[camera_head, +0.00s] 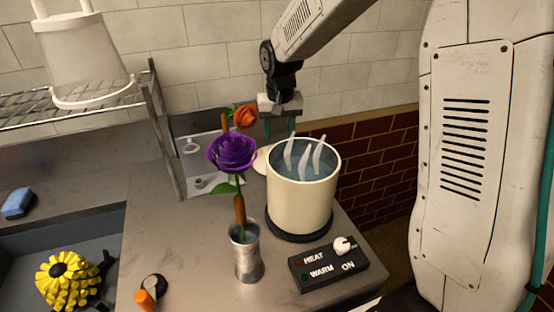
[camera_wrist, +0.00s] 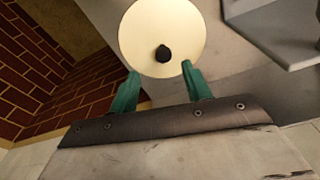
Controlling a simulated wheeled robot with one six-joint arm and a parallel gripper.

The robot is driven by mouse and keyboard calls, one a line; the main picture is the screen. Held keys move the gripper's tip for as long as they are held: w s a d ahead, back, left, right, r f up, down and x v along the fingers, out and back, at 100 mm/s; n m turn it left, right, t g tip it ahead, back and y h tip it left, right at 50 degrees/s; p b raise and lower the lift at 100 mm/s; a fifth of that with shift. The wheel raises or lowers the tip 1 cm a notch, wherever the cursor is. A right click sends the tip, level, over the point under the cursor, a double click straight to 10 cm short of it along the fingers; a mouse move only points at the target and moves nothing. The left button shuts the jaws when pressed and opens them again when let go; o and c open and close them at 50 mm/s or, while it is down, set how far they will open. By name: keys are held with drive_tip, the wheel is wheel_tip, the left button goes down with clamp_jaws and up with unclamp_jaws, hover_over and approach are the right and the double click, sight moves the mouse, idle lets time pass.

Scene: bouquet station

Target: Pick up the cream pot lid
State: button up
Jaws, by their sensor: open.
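The cream pot lid (camera_wrist: 160,28) is a round pale disc with a small dark knob (camera_wrist: 163,54), seen from above in the wrist view. In the head view the lid (camera_head: 262,160) lies on the counter behind the cream pot, which partly hides it. My gripper (camera_wrist: 160,72) is open, with its green fingers at either side of the lid's near part in the picture; the knob shows between and just beyond the tips. In the head view my gripper (camera_head: 281,132) hangs above the lid, behind the pot. I cannot tell the exact height gap.
The open cream pot (camera_head: 300,204) holds water and pale, pointed pieces, on a dark base. A control box (camera_head: 328,266) sits in front. A wire rack (camera_head: 80,105) is far left.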

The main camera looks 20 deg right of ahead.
drive_tip(key=f, duration=0.5)
drive_tip(key=shift+w+a+f, duration=0.2)
drive_tip(key=shift+w+f, duration=0.05)
drive_tip(key=shift+w, duration=0.1)
clamp_jaws()
drive_tip(key=shift+r, duration=0.1)
